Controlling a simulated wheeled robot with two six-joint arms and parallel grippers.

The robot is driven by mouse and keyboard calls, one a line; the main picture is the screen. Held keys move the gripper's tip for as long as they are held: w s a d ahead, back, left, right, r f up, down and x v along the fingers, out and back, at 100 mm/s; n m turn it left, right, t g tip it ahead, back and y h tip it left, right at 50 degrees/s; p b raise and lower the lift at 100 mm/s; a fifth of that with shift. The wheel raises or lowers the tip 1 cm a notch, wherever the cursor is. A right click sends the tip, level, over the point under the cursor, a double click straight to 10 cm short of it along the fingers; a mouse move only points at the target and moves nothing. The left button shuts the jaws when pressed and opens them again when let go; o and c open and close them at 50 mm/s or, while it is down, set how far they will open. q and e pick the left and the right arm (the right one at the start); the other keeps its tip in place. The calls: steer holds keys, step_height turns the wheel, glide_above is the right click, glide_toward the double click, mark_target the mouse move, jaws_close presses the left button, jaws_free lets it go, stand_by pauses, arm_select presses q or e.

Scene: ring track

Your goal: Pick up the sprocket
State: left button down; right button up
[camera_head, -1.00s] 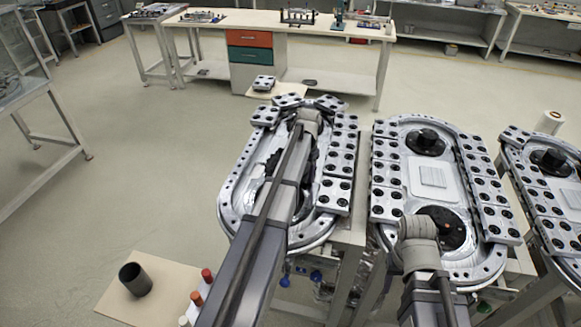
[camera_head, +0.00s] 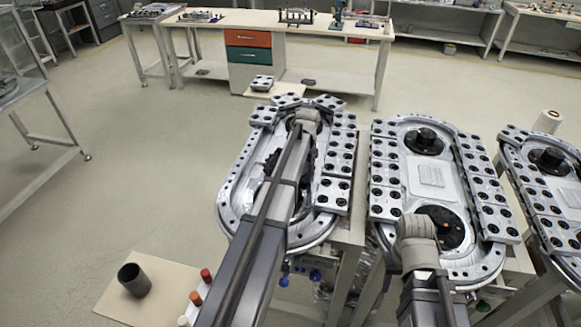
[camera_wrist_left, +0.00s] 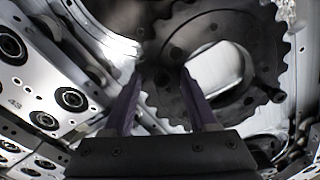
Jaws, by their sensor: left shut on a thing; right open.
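The dark toothed sprocket (camera_wrist_left: 240,40) fills the upper middle and right of the left wrist view, with an opening through it. My left gripper (camera_wrist_left: 162,75) is shut on the sprocket, with its two fingers apart at the hub, whose grip point is partly hidden. In the head view my left arm reaches over the left ring track (camera_head: 231,200), and it hides most of the sprocket and the gripper. My right arm reaches over the lower end of the middle ring track (camera_head: 490,262); its gripper is hidden.
Metal blocks with black holes line the tracks. Dark discs (camera_head: 424,141) sit in the middle track. A third track (camera_head: 553,190) stands at the right. A dark cup (camera_head: 134,280) stands on a board at lower left. Open floor lies left of the tracks.

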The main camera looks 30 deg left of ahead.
arm_select(q)
steer(key=shift+r, duration=0.15)
step_height(320, 180, up, 10)
steer(key=p, duration=1)
